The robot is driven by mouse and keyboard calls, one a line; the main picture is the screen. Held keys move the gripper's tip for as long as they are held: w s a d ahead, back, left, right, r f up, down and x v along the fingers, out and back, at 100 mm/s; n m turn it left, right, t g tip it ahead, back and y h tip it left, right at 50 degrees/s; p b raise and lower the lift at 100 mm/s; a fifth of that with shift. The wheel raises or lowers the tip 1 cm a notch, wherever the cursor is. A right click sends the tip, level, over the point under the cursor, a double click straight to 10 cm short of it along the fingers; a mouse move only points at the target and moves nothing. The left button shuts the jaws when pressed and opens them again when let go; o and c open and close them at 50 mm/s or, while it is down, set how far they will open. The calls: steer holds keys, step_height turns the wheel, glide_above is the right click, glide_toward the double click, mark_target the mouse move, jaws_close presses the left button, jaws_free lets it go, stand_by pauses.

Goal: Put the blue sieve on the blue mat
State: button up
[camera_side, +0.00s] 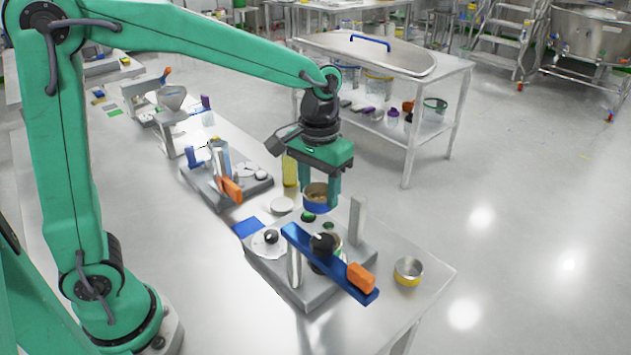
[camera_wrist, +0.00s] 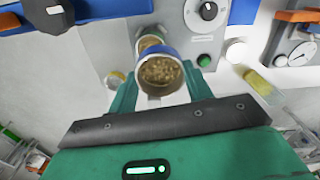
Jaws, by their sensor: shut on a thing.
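The blue sieve (camera_side: 316,207) is a small round cup with a blue band and tan granules inside. It also shows in the wrist view (camera_wrist: 160,75), between the green fingers. My gripper (camera_side: 322,188) is shut on it and holds it upright above the back edge of the grey lever station. The blue mat (camera_side: 248,227) lies flat and bare on the table, to the left of the sieve and beside the station. In the wrist view a blue patch at the top right, which looks like the mat (camera_wrist: 243,10), is partly cut off.
The grey station (camera_side: 300,290) carries a blue lever (camera_side: 312,250) with an orange grip and an upright post (camera_side: 357,220). A white dish (camera_side: 281,205) and a yellow bottle (camera_side: 290,170) stand near the mat. A yellow-banded bowl (camera_side: 408,272) sits on the right.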

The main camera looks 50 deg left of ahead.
steer(key=s+a+f+n, duration=0.6)
steer(key=a+n, duration=0.3)
steer(key=n, duration=0.3)
steer(key=shift+s, duration=0.2)
steer(key=shift+a+f, duration=0.15)
steer(key=a+f, duration=0.2)
steer(key=a, duration=0.1)
steer(key=w+a+f, duration=0.1)
steer(key=a+f, duration=0.1)
steer(key=a, duration=0.2)
steer(key=w+a+f, duration=0.1)
steer(key=a+f, duration=0.1)
steer(key=a, duration=0.2)
steer(key=shift+a+f, duration=0.15)
steer(key=shift+f, duration=0.25)
steer(key=shift+f, duration=2)
steer(key=shift+f, duration=0.25)
